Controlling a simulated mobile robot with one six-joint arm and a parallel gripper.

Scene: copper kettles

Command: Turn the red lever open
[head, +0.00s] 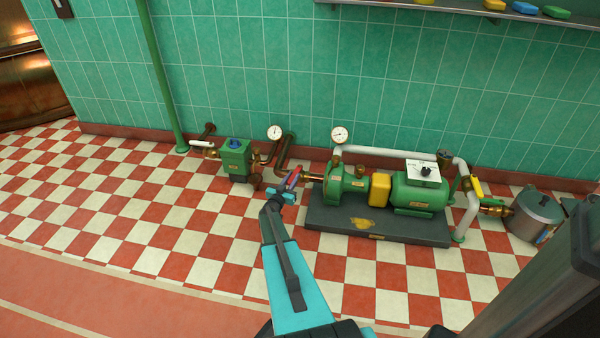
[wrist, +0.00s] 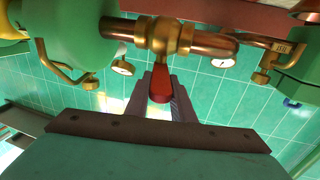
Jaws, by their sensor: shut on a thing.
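The red lever (wrist: 159,82) sits on a brass valve (wrist: 162,38) in a copper pipe (wrist: 216,44). In the wrist view it points away from the valve, across the pipe's line. My gripper (wrist: 159,98) has one finger on each side of the lever and is shut on it. In the head view the lever (head: 294,177) shows as a small red piece at the tip of my gripper (head: 283,193), left of the green pump. My gripper hides part of the valve there.
The green pump and motor (head: 417,192) stand on a dark base plate (head: 345,225) at right. A green box-shaped unit (head: 235,160) with a blue knob is at left. Two gauges (head: 274,132) (head: 340,135) rise near the tiled wall. The checkered floor (head: 120,200) is clear at left.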

